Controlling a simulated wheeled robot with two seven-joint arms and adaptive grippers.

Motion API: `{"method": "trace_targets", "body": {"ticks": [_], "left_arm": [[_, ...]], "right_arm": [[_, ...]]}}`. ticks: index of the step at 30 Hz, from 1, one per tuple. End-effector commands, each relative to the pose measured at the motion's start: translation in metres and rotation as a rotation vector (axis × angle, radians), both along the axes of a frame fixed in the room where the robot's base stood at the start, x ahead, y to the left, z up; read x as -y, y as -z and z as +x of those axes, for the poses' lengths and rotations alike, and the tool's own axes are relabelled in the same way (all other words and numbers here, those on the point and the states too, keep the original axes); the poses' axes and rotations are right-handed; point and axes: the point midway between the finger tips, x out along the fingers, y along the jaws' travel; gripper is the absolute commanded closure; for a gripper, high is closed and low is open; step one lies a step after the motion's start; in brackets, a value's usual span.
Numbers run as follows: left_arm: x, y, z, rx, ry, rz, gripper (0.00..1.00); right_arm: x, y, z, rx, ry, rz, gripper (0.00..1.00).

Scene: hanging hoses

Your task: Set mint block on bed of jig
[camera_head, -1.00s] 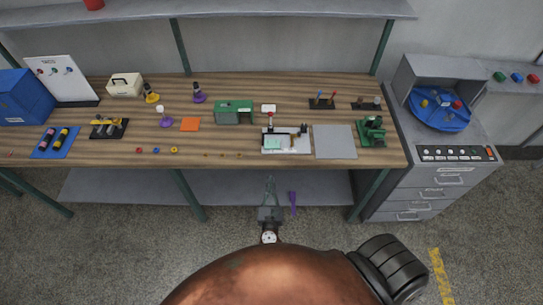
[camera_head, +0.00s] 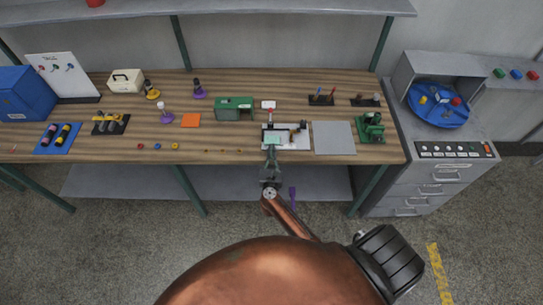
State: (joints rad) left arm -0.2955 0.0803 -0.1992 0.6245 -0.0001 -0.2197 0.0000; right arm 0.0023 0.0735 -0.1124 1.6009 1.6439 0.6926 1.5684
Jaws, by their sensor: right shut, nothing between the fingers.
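The mint block (camera_head: 273,139) is a small flat pale-green piece at the left part of the jig (camera_head: 299,144). The jig is a white plate with a red-tipped upright and dark clamp parts, near the table's front edge. The block appears to lie on the plate, though its contact is too small to tell exactly. My right gripper (camera_head: 270,153) is shut and empty. Its fingertips are just in front of the block in the picture and overlap the jig's front edge; I cannot tell whether they touch. My left gripper is out of view.
A grey plate (camera_head: 334,138) lies right of the jig, with a green machine (camera_head: 370,127) beyond it. A purple piece (camera_head: 292,197) shows below the table edge.

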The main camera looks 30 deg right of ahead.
Motion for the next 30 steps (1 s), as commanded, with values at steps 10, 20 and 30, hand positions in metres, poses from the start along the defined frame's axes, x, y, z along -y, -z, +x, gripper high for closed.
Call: {"method": "trace_targets", "body": {"ticks": [10,20,30], "left_arm": [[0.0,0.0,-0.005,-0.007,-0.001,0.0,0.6],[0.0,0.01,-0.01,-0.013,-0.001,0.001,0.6],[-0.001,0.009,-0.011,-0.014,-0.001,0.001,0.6]], "right_arm": [[0.001,0.0,0.002,0.0,0.0,0.0,1.0],[0.021,0.001,0.032,0.001,0.001,-0.001,1.0],[0.021,0.0,0.032,-0.001,0.0,-0.001,1.0]]}}
